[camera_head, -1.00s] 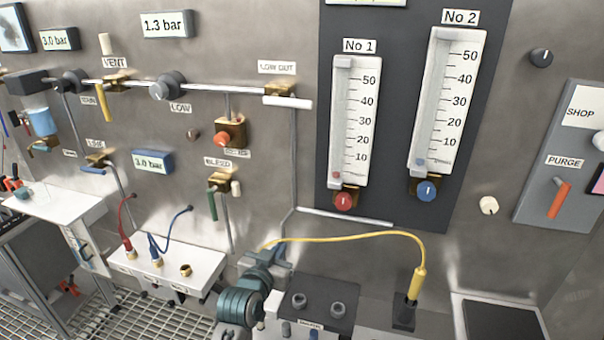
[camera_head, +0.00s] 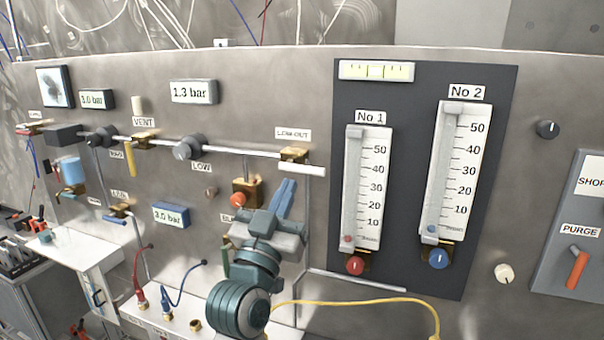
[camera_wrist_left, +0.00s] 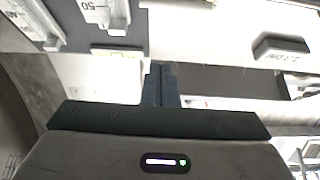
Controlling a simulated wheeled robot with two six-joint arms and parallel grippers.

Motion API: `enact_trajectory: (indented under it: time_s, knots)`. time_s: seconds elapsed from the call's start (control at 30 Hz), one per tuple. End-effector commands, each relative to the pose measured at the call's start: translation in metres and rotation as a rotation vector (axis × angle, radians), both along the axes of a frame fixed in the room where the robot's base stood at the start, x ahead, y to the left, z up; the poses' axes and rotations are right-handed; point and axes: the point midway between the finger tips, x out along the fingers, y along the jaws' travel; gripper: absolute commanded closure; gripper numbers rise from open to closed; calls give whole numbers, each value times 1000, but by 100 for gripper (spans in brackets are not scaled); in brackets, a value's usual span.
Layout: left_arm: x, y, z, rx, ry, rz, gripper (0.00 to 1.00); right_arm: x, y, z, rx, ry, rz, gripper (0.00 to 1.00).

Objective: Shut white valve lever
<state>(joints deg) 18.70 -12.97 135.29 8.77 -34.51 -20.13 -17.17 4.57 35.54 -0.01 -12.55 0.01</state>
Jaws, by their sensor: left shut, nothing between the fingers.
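A white lever (camera_head: 306,170) lies level on the brass valve (camera_head: 294,155) under the LOW OUT label. My left gripper (camera_head: 284,190) is shut and empty, fingers pointing up, just below the LOW OUT lever in the head view. I cannot tell the depth gap between them. In the left wrist view my closed fingers (camera_wrist_left: 160,82) point at the panel, which appears upside down; I cannot pick out the lever there. The BLEED valve is mostly hidden behind my arm. My right gripper is not in view.
An orange-knobbed valve (camera_head: 240,197) sits left of my gripper. The No 1 gauge (camera_head: 366,190) and No 2 gauge (camera_head: 455,170) are to the right. A yellow cable (camera_head: 360,304) and white shelf (camera_head: 175,318) are below. Bare panel lies above LOW OUT.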

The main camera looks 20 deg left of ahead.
Motion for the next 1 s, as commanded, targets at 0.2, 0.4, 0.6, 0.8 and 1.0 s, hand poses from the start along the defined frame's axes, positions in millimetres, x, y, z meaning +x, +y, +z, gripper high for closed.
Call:
enact_trajectory:
  time_s: [0.2,0.4,0.6,0.8,1.0]
  knots:
    - [22,-1,18,1,0,0,100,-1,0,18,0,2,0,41]
    - [59,-3,42,2,1,0,100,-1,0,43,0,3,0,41]
    - [89,-4,45,2,7,0,100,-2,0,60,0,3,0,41]
    - [92,-3,20,0,4,0,100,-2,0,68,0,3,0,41]
    - [93,-3,11,0,2,1,100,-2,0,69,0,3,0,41]
